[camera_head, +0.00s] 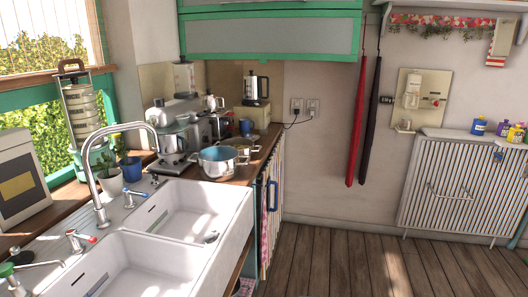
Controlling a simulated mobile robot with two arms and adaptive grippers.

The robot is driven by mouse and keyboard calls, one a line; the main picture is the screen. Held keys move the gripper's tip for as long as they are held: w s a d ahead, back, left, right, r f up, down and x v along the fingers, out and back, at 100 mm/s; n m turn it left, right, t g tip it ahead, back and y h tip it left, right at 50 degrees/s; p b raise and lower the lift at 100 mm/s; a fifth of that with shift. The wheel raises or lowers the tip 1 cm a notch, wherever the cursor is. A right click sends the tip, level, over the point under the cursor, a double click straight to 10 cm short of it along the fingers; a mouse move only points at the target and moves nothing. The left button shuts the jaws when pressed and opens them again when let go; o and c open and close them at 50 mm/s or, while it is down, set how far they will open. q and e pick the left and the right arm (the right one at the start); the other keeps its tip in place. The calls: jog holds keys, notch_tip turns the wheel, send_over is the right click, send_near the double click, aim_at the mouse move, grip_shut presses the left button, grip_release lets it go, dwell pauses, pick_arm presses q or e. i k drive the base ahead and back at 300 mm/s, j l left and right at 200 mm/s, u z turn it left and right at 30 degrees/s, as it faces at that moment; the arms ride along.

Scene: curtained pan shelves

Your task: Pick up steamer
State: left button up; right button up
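A tall stack of round metal tiers in a frame with a top handle (82,118) stands upright by the window at the left. It looks most like a steamer, but I cannot be sure. A wide metal pot with a blue inside (218,161) sits on the wooden counter past the sink, with another pan (241,146) close behind it. Neither of my grippers shows in the head view.
A white double sink (190,210) with a curved tap (98,180) fills the near left. A mixer-like appliance (172,140) and kettles crowd the counter corner. A white radiator (462,190) stands at the right. The wooden floor (345,265) is mostly clear.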

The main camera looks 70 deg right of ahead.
aim_at(245, 146)
jog(key=l+z, duration=0.1)
jog(key=z, duration=1.95)
jog(key=i+l+z, duration=0.4)
jog(key=i, duration=0.4)
jog(key=i+z, duration=0.45)
jog(key=i, duration=0.4)
